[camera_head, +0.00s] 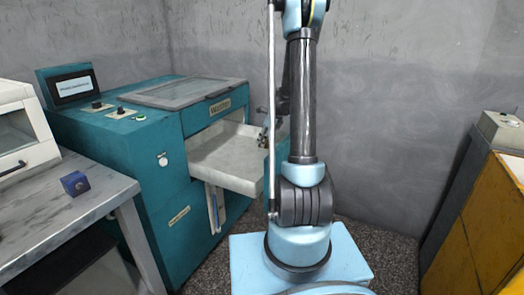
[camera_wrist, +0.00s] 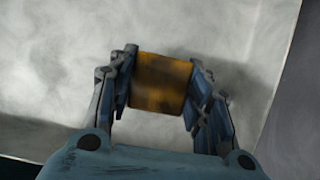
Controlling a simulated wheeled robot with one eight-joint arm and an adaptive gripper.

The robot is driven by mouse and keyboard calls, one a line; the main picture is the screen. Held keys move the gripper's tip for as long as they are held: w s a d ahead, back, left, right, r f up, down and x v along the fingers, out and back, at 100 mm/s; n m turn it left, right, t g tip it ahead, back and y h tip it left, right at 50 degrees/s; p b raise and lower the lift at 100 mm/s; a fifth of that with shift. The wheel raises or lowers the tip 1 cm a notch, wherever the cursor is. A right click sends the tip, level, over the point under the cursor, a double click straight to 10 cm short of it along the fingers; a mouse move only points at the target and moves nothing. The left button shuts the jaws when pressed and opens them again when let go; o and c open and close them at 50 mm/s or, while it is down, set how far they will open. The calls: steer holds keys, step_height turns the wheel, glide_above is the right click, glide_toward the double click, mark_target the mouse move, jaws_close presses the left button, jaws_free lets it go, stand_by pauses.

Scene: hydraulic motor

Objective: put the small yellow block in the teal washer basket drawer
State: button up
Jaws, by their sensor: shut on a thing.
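The teal washer (camera_head: 150,150) stands against the wall, left of my arm in the head view. Its basket drawer (camera_head: 225,163) is pulled out and shows a pale, bare floor. My gripper (camera_head: 267,135) is at the drawer's right side, largely hidden behind my arm. In the wrist view my gripper (camera_wrist: 160,85) is shut on the small yellow block (camera_wrist: 161,82), with a finger against each side. A pale grey surface (camera_wrist: 60,60), likely the drawer floor, lies behind the block. I cannot tell whether the block touches it. The block is not visible in the head view.
A grey table (camera_head: 60,205) at the left carries a blue block (camera_head: 75,183) and a white machine (camera_head: 22,125). A yellow cabinet (camera_head: 485,230) stands at the right. The washer's lid (camera_head: 185,92) lies above the open drawer.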

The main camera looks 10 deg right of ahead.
steer(key=shift+f, duration=2.3)
steer(key=o, duration=1.4)
steer(key=v, duration=1.2)
steer(key=shift+a+r, duration=0.1)
